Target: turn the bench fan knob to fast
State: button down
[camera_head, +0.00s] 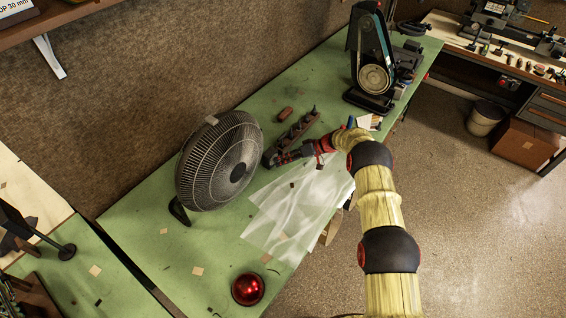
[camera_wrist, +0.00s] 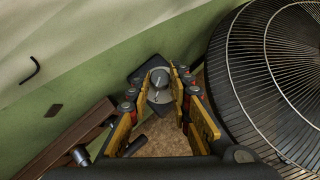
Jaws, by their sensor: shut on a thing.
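The bench fan (camera_head: 207,165) stands on the green bench with its round grille turned to the front right. In the wrist view the fan's grille (camera_wrist: 285,75) fills the right side. The grey round fan knob (camera_wrist: 159,77) has a light pointer line and sits on a dark base. My gripper (camera_wrist: 160,87) reaches down beside the grille, with its yellow fingers on either side of the knob and shut on it. In the head view my gripper (camera_head: 279,157) is just right of the fan, and the knob is hidden there. Speed markings cannot be read.
A dark rack (camera_head: 299,130) and a reddish block (camera_head: 285,114) lie behind my gripper. A belt sander (camera_head: 371,75) stands at the far end. A hex key (camera_wrist: 32,70) lies left in the wrist view.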

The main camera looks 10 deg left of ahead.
jog(key=shift+w+r, duration=0.15)
jog(key=c, duration=1.6)
grip_release()
jog(key=shift+c, duration=0.2)
jog(key=v, duration=1.1)
jog(key=shift+d, duration=0.35)
jog(key=shift+r, duration=0.15)
